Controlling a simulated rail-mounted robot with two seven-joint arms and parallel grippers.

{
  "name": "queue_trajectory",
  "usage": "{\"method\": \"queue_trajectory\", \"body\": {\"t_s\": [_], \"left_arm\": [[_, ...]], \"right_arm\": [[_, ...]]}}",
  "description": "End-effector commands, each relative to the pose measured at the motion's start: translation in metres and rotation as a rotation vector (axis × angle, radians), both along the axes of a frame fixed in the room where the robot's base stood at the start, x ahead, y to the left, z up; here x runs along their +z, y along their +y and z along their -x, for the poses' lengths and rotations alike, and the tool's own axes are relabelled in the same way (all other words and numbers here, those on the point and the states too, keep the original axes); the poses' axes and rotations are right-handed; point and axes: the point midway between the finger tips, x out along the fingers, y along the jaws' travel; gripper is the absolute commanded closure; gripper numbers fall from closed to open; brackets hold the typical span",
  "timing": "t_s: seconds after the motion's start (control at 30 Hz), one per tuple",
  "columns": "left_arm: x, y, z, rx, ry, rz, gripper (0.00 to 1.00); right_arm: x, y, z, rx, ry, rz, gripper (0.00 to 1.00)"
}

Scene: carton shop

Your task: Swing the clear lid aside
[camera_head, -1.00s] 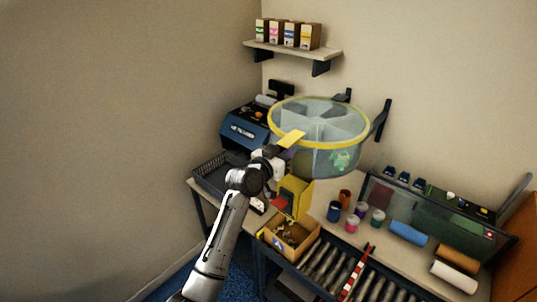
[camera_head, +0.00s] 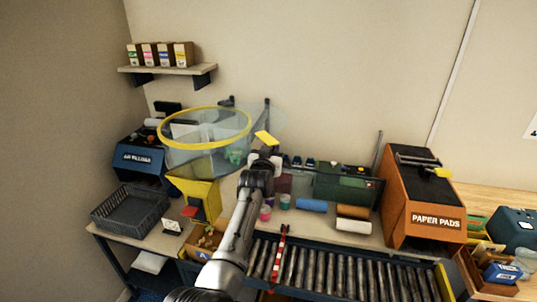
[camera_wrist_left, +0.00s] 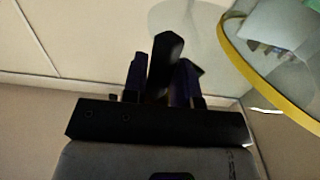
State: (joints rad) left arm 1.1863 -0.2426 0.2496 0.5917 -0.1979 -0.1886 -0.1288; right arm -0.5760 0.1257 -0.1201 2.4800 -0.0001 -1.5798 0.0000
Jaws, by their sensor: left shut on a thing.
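The clear round drum (camera_head: 185,160) with a yellow rim stands on a yellow hopper base (camera_head: 197,190) at the left of the bench. The see-through lid (camera_head: 268,113) is very faint and sticks out to the right of the drum, so the drum's top is at least partly uncovered. Its yellow tab (camera_head: 265,137) shows just above my left gripper (camera_head: 264,152). My left gripper is shut on the lid, right of the drum. In the left wrist view the dark fingers (camera_wrist_left: 165,75) are close together, with the yellow rim (camera_wrist_left: 250,65) at right. My right gripper is out of view.
A black basket (camera_head: 130,212) and a blue machine (camera_head: 138,160) stand at left. A roller conveyor (camera_head: 340,270) runs along the front. Coloured rolls (camera_head: 312,205) and an orange paper-pad machine (camera_head: 415,205) are at right. A shelf with cartons (camera_head: 165,70) is above left.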

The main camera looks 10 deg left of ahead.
Motion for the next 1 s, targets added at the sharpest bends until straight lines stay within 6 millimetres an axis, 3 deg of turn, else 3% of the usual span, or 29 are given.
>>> {"method": "queue_trajectory", "body": {"t_s": [0.67, 0.7, 0.87, 1.0], "left_arm": [[-0.0025, 0.0005, -0.0032, 0.019, 0.003, 0.002, 1.0], [-0.0026, 0.0008, -0.0032, 0.019, 0.003, 0.002, 0.72], [-0.0023, -0.0003, -0.0031, 0.018, 0.003, 0.002, 0.57], [-0.0016, -0.0023, -0.0028, 0.015, 0.002, 0.002, 0.55]], "right_arm": [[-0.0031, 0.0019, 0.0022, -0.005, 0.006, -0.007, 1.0], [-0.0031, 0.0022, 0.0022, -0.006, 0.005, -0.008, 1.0], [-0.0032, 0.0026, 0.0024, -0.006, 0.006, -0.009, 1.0], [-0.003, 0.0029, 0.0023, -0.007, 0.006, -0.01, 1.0]]}}
